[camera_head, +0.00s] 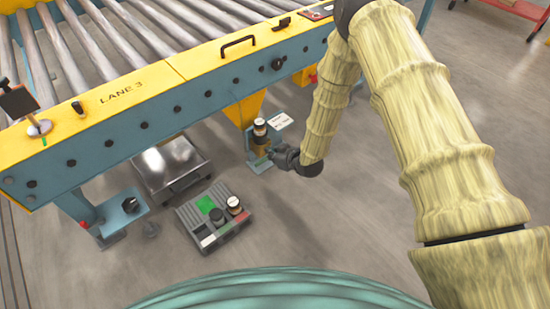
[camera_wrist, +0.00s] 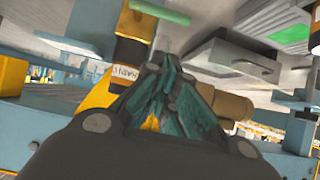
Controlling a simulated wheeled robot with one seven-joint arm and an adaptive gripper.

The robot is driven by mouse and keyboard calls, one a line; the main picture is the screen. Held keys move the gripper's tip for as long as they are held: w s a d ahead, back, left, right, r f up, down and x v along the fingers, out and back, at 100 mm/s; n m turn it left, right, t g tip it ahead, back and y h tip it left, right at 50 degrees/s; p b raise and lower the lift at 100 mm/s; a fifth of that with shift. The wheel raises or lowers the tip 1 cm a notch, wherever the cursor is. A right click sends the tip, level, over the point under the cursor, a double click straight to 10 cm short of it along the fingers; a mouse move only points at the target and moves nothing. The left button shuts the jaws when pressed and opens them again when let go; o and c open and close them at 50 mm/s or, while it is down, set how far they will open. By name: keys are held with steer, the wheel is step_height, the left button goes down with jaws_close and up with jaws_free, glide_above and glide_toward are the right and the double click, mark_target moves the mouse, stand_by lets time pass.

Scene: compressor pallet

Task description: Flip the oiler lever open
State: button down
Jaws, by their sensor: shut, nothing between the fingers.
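The oiler (camera_head: 260,134) stands upright on a blue-grey bracket under the conveyor's front rail. It has a dark and amber body with a pale top. In the wrist view an amber and black cylinder with a white label, likely the oiler (camera_wrist: 131,46), is just left of my fingers. A green bar (camera_wrist: 160,11) lies above it at the top edge; I cannot tell whether it is the lever. My gripper (camera_head: 272,154) is close beside the oiler at its lower right. In the wrist view its teal fingers (camera_wrist: 166,62) are together and empty. Contact with the lever cannot be made out.
The yellow conveyor rail (camera_head: 165,80) runs above the oiler. A white label plate (camera_head: 280,122) sits beside it. A metal box (camera_head: 170,168) and a grey tray (camera_head: 222,238) with jars are on the floor to the left. Floor right of the tray is clear.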

mark_target(265, 160)
steer(key=w+a+f+b, duration=0.3)
steer(key=w+f+b, duration=0.1)
steer(key=f, duration=0.3)
steer(key=shift+w, duration=0.15)
steer(key=shift+a, duration=0.15)
stand_by(0.3)
